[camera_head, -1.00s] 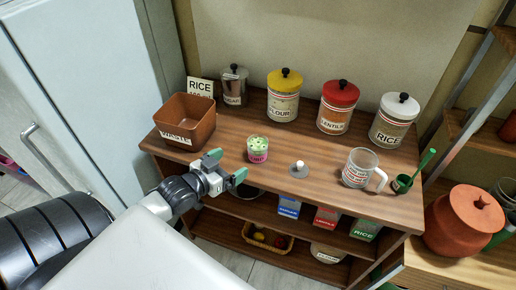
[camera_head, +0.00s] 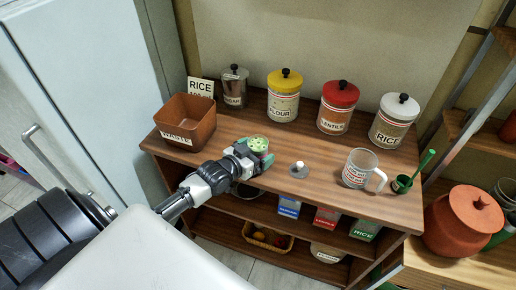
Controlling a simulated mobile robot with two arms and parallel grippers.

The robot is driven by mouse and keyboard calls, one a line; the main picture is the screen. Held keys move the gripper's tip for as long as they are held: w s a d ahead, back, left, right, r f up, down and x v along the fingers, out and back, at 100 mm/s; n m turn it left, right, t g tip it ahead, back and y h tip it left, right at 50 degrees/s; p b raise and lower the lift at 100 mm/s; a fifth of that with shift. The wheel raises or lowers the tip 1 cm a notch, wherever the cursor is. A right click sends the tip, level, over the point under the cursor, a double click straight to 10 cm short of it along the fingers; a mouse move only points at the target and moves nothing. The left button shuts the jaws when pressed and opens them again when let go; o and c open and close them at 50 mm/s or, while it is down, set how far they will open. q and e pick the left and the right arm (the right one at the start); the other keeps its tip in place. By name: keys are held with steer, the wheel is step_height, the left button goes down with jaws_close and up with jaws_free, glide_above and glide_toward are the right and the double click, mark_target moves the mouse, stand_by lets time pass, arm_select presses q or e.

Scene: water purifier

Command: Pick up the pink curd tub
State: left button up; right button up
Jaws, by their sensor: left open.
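The pink curd tub (camera_head: 258,146) stands on the wooden counter, left of the middle of the head view. Its green, dotted top shows; its pink side is mostly hidden by my gripper. My left gripper (camera_head: 255,157) is at the tub, with its green-tipped fingers open and one on either side of it. From this angle I cannot tell whether the fingers touch the tub. My right gripper is not in view.
A brown waste bin (camera_head: 190,112) stands left of the tub. A sugar tin (camera_head: 234,90) and flour (camera_head: 284,104), lentils (camera_head: 335,118) and rice (camera_head: 390,131) jars line the back. A small grey knobbed disc (camera_head: 299,171) and a measuring jug (camera_head: 356,171) stand to the right.

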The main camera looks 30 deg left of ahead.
arm_select(q)
steer(key=shift+c, duration=0.2)
steer(key=c, duration=1.1)
steer(key=shift+r, duration=0.1)
